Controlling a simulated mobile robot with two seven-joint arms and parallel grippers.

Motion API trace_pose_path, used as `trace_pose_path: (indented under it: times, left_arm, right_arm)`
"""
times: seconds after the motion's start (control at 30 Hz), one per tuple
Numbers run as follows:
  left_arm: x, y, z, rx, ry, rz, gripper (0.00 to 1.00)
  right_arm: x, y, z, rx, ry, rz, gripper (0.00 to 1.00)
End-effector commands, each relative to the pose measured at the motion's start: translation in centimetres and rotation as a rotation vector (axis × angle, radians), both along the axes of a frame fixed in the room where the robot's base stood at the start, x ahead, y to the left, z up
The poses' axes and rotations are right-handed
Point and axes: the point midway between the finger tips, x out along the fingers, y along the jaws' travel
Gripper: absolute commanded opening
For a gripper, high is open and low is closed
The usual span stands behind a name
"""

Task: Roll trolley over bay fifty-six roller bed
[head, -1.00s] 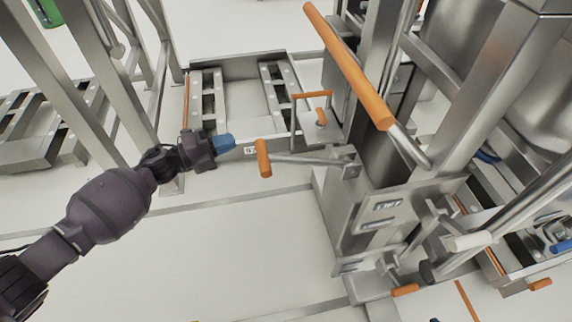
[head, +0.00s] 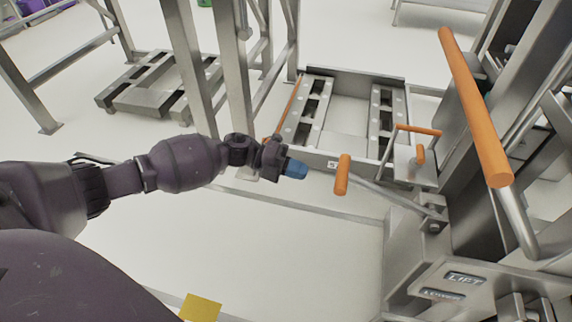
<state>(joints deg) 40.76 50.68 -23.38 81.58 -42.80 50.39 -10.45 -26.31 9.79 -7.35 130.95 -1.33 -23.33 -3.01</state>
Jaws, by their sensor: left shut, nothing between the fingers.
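The trolley (head: 470,278) is a steel machine at the right with "LIFT" and "LOWER" labels. An orange-gripped push handle (head: 474,105) rises from it. A lever with an orange grip (head: 342,174) reaches left from its body. The roller bed (head: 345,115) is a low steel frame on the floor, with a roller rail along each side, left of and behind the trolley. My left gripper (head: 297,169) has blue fingertips and is shut and empty, just left of the lever's orange grip, with a small gap in the picture. My right gripper is out of view.
Steel frame posts (head: 190,65) stand left of the roller bed. Another low roller bed (head: 160,88) lies farther left. A small orange-handled bracket (head: 415,150) stands at the bed's front right. A yellow floor mark (head: 200,307) lies at the bottom. The floor between is clear.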

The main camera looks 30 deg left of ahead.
Motion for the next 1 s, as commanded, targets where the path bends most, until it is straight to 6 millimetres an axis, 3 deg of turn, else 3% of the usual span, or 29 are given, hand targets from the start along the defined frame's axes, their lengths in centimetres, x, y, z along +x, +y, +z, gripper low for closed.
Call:
trace_pose_path:
  times: [0.2, 0.4, 1.0]
  left_arm:
    - [1.1, -3.6, -0.9, -0.001, 0.001, -0.002, 0.0]
    - [1.8, -5.8, -1.4, 0.0, 0.001, -0.001, 0.0]
    - [2.1, -6.7, -1.4, 0.0, 0.0, 0.0, 0.0]
  right_arm:
    - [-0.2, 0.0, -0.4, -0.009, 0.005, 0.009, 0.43]
    - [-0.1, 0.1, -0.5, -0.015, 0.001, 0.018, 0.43]
    - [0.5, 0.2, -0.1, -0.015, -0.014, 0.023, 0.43]
